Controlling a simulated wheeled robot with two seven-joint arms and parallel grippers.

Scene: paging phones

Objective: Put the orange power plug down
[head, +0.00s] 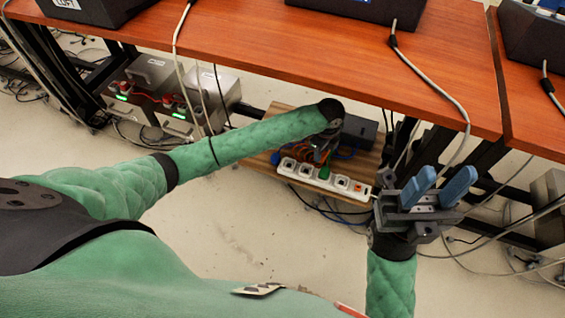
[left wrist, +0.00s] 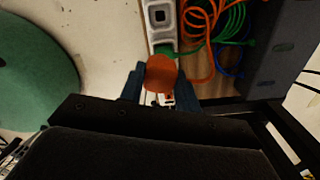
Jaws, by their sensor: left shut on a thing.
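The orange power plug (left wrist: 161,72) is between the blue fingers of my left gripper (left wrist: 158,84) in the left wrist view. The gripper is shut on it. In the head view my left gripper (head: 323,150) hangs at the far side of the white power strip (head: 343,182), and I cannot make out the plug there. A green plug (head: 324,173) sits in the strip. The strip also shows in the left wrist view (left wrist: 161,36), just beyond the orange plug. My right gripper (head: 438,188) is empty, its blue fingers apart, right of the strip.
The strip lies on a low wooden board (head: 262,160) with orange, blue and green cables and a dark box (head: 358,131). An orange-brown table (head: 300,50) overhangs behind. Metal boxes with green lights (head: 150,90) stand at left. Loose cables cross the floor at right.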

